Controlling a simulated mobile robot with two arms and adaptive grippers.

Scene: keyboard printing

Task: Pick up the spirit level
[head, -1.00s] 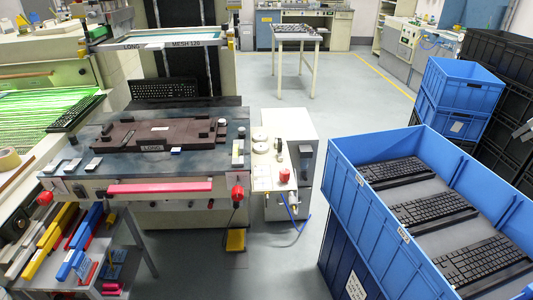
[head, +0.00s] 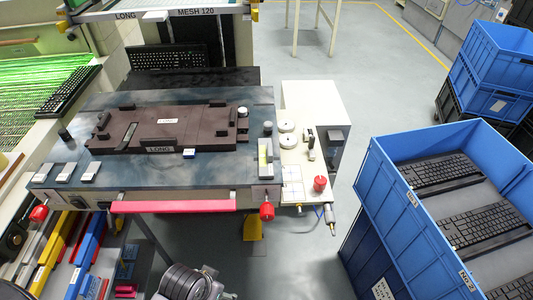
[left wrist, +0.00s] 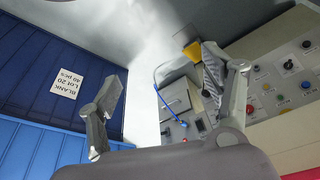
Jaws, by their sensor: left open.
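The spirit level appears to be the small pale block with a yellowish vial (head: 265,158). It lies lengthwise near the right edge of the dark blue machine table (head: 225,178) in the head view. It does not show in the left wrist view. My left gripper (left wrist: 163,85) is open and empty in the left wrist view, its two grey fingers wide apart. Beyond them are the floor, a button panel and blue crates. A grey part of my arm shows at the bottom of the head view, away from the level. My right gripper is not in view.
A brown fixture (head: 185,128) sits mid-table, with small blocks (head: 63,172) at the left. Red knobs (head: 267,211) and a pink bar (head: 172,206) line the front edge. A white side unit (head: 315,100) stands right of the table. Blue crates with keyboards (head: 440,170) stand farther right.

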